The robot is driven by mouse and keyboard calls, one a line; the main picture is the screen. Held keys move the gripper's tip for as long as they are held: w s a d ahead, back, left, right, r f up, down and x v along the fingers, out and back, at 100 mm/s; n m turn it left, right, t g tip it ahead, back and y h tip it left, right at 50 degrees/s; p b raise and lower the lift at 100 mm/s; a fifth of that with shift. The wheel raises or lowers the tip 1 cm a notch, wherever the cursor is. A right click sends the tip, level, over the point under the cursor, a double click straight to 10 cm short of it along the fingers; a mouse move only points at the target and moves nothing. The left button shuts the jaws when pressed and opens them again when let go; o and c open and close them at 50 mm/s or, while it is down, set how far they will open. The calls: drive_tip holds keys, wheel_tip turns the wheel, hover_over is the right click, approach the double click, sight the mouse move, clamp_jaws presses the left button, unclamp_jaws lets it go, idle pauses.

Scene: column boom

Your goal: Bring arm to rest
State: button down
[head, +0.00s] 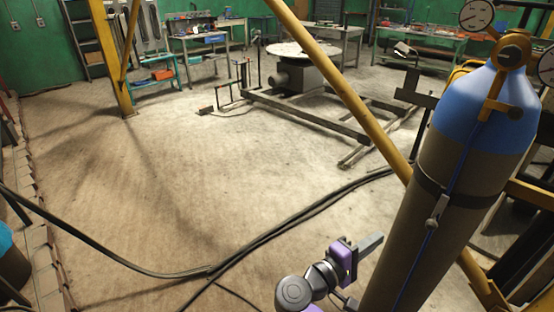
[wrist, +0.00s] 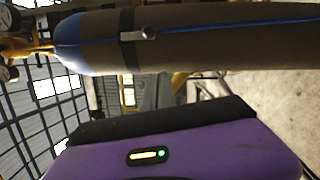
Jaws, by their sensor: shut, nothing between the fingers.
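My gripper (head: 374,240) shows at the bottom of the head view, with a purple hand and grey fingers. The fingers are together and empty, pointing right towards the gas cylinder. In the wrist view, my purple hand with its black edge fills the lower part, and a small lit indicator shows on it. My arm's grey and purple links show below and left of the hand; the rest of the arm is out of frame.
A tall brown gas cylinder (head: 437,190) with a blue shoulder and gauges stands close right of my gripper; it also shows in the wrist view (wrist: 200,40). Dark cables (head: 270,235) cross the floor. A yellow diagonal boom (head: 340,82) passes behind the cylinder. Open floor (head: 190,180) lies left.

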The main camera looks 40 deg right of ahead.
drive_tip(key=w+f+n+t+y, duration=0.1)
drive_tip(key=w+f+n+t, duration=0.1)
drive_tip(key=w+t, duration=0.4)
drive_tip(key=w+a+f+n+t+y, duration=0.1)
drive_tip(key=a+f+t+y, duration=0.2)
drive_tip(key=a+t+y, duration=0.35)
drive_tip(key=w+a+f+n+t+y, duration=0.1)
drive_tip(key=a+f+t+y, duration=0.25)
drive_tip(key=a, duration=0.65)
drive_tip(key=s+a+r+m+t+y, duration=0.2)
drive_tip(key=s+a+r+t+y, duration=0.1)
drive_tip(key=s+a+r+y, duration=0.5)
drive_tip(key=s+a+r+m, duration=0.1)
drive_tip(key=s+a, duration=0.1)
drive_tip(key=s, duration=0.5)
drive_tip(key=s+a+r+m+g, duration=0.1)
drive_tip(key=s+a+r, duration=0.1)
drive_tip(key=s, duration=0.6)
drive_tip(key=shift+s+a+r+h, duration=0.2)
drive_tip(key=shift+a+h, duration=0.1)
drive_tip(key=shift+h, duration=0.1)
